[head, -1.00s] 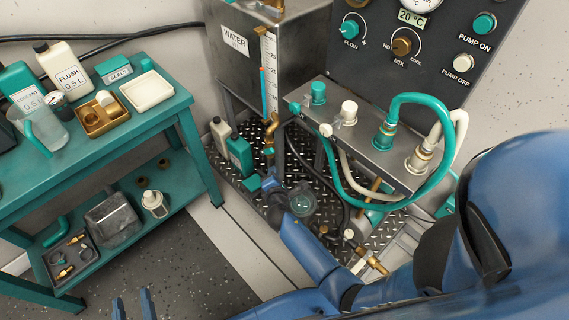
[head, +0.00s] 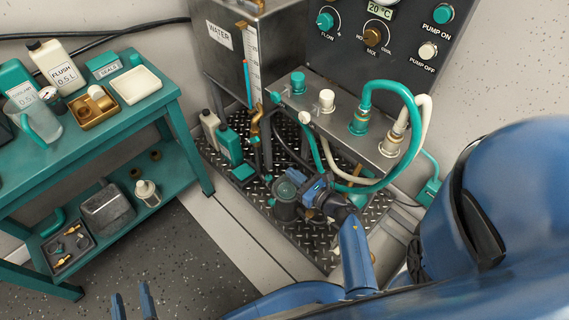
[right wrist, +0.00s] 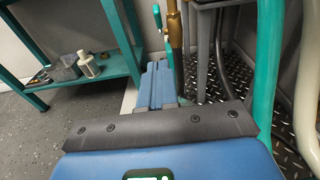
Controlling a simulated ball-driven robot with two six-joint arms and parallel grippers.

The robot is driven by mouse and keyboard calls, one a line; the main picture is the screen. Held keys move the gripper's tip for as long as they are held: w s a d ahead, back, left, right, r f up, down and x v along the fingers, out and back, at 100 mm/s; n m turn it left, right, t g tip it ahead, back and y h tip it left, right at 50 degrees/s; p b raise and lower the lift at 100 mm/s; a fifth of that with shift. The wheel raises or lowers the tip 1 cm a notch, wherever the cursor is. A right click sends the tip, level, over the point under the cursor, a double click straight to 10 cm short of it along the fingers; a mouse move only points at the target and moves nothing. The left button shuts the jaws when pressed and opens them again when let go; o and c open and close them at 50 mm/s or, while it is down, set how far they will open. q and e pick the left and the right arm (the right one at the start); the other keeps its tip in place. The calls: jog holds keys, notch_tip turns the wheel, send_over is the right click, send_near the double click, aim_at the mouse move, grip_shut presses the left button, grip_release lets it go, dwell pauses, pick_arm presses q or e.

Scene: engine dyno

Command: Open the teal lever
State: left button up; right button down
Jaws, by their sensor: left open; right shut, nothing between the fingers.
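I cannot make out the teal lever for certain. A small teal handle (head: 276,97) shows at the left end of the steel manifold (head: 345,128) in the head view. In the right wrist view a narrow teal piece (right wrist: 169,66) stands beside the brass pipe (right wrist: 175,32), and may be the lever. The brass pipe also shows in the head view (head: 256,125). My right gripper (right wrist: 156,68) is shut and empty, its blue fingers close to the left of the pipe; contact cannot be told. My left gripper (head: 132,303) is open and empty at the bottom left.
A teal and a cream hose loop from the manifold. A teal bench (head: 150,118) with bottles and trays stands left. The floor (head: 185,250) between bench and plate is clear.

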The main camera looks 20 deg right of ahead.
aim_at(256, 137)
jog(key=r+b+x, duration=0.2)
jog(key=r+x, duration=0.1)
jog(key=x, duration=0.9)
jog(key=shift+w, duration=0.15)
jog(key=r+g+p, duration=0.1)
jog(key=p, duration=0.3)
jog(key=w+r+p, duration=0.1)
jog(key=p, duration=0.3)
jog(key=r+g+h+p, duration=0.1)
jog(key=p, duration=0.3)
jog(key=shift+w+a+g, duration=0.3)
jog(key=shift+w+a, duration=0.05)
jog(key=shift+w+a+r+p, duration=0.2)
jog(key=shift+w+r+p, duration=0.15)
jog(key=shift+w, duration=0.25)
jog(key=shift+w+a+r+p, duration=0.3)
jog(key=shift+w+p, duration=0.1)
jog(key=shift+w, duration=0.2)
jog(key=shift+w+a+r+p, duration=0.15)
jog(key=shift+w+r+p, duration=0.2)
jog(key=shift+w, duration=0.25)
